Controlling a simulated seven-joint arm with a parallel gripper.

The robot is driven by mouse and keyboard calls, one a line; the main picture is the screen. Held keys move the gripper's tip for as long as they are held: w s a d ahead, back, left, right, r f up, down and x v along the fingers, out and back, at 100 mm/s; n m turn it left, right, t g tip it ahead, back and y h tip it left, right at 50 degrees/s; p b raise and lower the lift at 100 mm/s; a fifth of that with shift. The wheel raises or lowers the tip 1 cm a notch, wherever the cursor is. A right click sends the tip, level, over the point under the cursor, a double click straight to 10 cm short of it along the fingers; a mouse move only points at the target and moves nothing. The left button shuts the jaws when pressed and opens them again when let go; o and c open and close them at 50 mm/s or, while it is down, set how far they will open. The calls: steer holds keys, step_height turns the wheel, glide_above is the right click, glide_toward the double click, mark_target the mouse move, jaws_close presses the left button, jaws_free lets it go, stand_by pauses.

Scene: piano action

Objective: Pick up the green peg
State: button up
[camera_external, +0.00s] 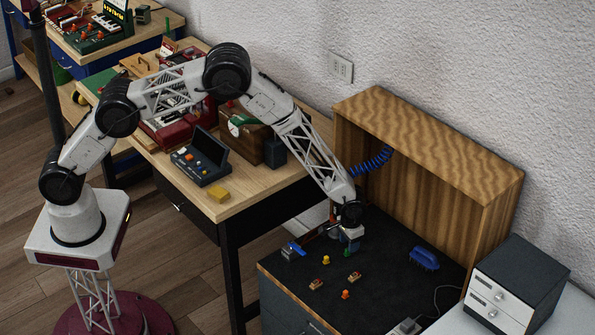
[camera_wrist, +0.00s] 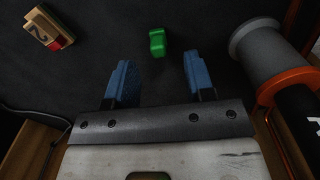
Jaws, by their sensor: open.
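The green peg (camera_wrist: 157,42) lies on the dark work surface (camera_external: 385,285). In the wrist view it is beyond the fingertips, roughly centred between them. In the external view a small bit of green (camera_external: 347,252) shows just below my gripper (camera_external: 350,240), mostly hidden by it. My gripper (camera_wrist: 157,64) has two blue fingers spread apart with nothing between them. The peg does not touch either finger in the wrist view. The height of the fingers above the surface is hard to tell.
A wooden block with a red patch (camera_wrist: 48,30) lies left of the peg. A grey spool with an orange rim (camera_wrist: 262,48) is close on the right. Yellow (camera_external: 326,259) and orange (camera_external: 345,294) pegs, wooden pieces (camera_external: 316,284) and a blue brush (camera_external: 424,258) lie around.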

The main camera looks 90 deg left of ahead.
steer(key=shift+f, duration=1.85)
jaws_close()
